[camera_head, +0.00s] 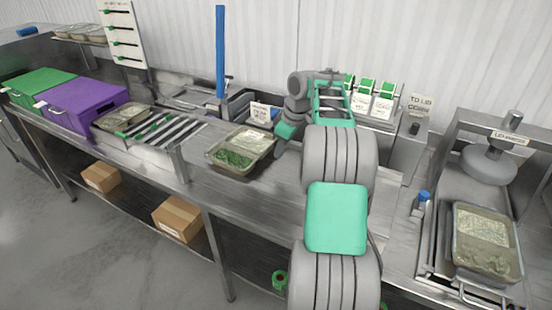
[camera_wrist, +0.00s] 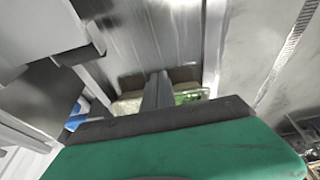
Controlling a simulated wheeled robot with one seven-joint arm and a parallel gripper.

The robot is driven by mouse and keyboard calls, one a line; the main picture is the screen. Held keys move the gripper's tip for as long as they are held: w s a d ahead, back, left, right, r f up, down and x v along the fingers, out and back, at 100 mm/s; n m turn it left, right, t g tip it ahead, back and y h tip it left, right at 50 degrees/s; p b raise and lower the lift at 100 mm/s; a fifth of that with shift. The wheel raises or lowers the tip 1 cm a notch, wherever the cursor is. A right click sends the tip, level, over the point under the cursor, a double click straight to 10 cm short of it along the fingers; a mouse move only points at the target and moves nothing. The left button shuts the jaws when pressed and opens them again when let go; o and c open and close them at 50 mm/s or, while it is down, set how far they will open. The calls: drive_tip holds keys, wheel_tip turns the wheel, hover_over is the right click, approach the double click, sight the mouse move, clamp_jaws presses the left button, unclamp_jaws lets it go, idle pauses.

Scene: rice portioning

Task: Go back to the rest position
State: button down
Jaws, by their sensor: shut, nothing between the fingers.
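My gripper (camera_wrist: 157,90) is shut and empty in the wrist view, its dark fingers together in the middle. In the head view my arm reaches over the metal bench, and the gripper end (camera_head: 280,147) hangs just right of a clear tray with green contents (camera_head: 236,150). The fingertips are hard to make out there. Part of this tray also shows behind the fingers in the wrist view (camera_wrist: 190,97). I cannot tell whether the gripper touches the tray.
A blue post (camera_head: 220,50) rises behind. Bare bench lies around the middle tray.

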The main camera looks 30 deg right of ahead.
drive_tip(key=d+p+v, duration=0.1)
drive_tip(key=p+v, duration=0.1)
drive_tip(key=v, duration=0.4)
drive_tip(key=s+a+r+m, duration=0.1)
drive_tip(key=a+r, duration=0.1)
drive_tip(key=a, duration=0.8)
drive_tip(key=s+a+r+m, duration=0.1)
drive_tip(key=s+a+r, duration=0.15)
drive_tip(key=a, duration=0.75)
drive_tip(key=s+a+f+m, duration=0.1)
drive_tip(key=s+a+f, duration=0.1)
drive_tip(key=s, duration=0.3)
drive_tip(key=s+a+f+m+t+h, duration=0.1)
drive_tip(key=s+a+f, duration=0.1)
drive_tip(key=s+a, duration=0.2)
drive_tip(key=s+a+f+m, duration=0.1)
drive_tip(key=s+a+f, duration=0.2)
drive_tip(key=s, duration=0.4)
drive_tip(key=shift+a+m+h, duration=0.3)
drive_tip(key=shift+a+m, duration=0.1)
drive_tip(key=shift+a, duration=0.15)
